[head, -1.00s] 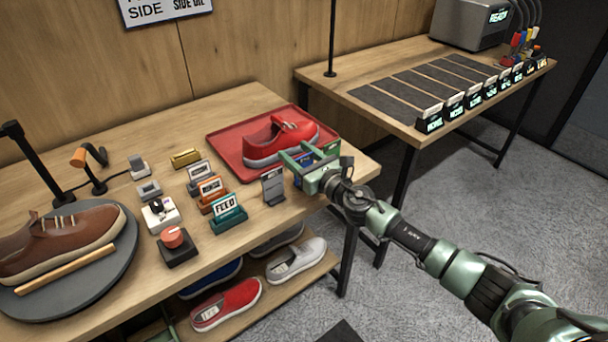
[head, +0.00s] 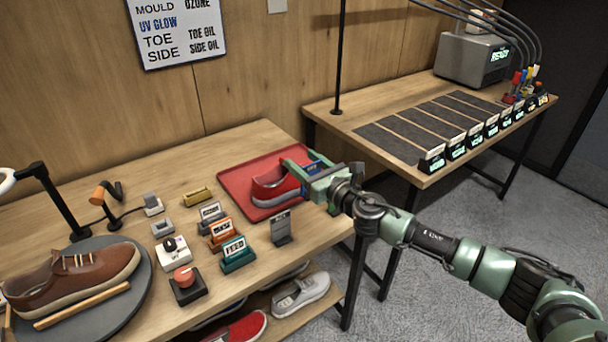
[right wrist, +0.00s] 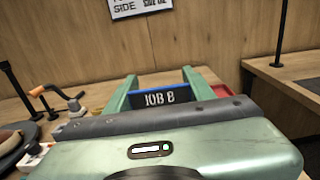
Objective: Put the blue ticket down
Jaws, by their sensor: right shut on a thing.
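My right gripper (head: 304,170) is shut on the blue ticket, whose blue edge (head: 313,156) shows beside the fingers in the head view. In the right wrist view the ticket (right wrist: 160,97) sits between the two green fingers (right wrist: 160,92), with a dark face reading "JOB 8" and a blue top edge. In the head view the gripper and ticket cover part of the red shoe (head: 270,188) on the red tray (head: 235,185). I cannot tell how high the ticket is above the tray. My left gripper is not in view.
A grey stand (head: 281,228) is near the table's front edge. Labelled blocks, including a teal one (head: 238,258), and a red-knobbed button (head: 184,278) stand left of it. A brown shoe (head: 75,275) lies on a round turntable. A second table (head: 370,112) has dark strips.

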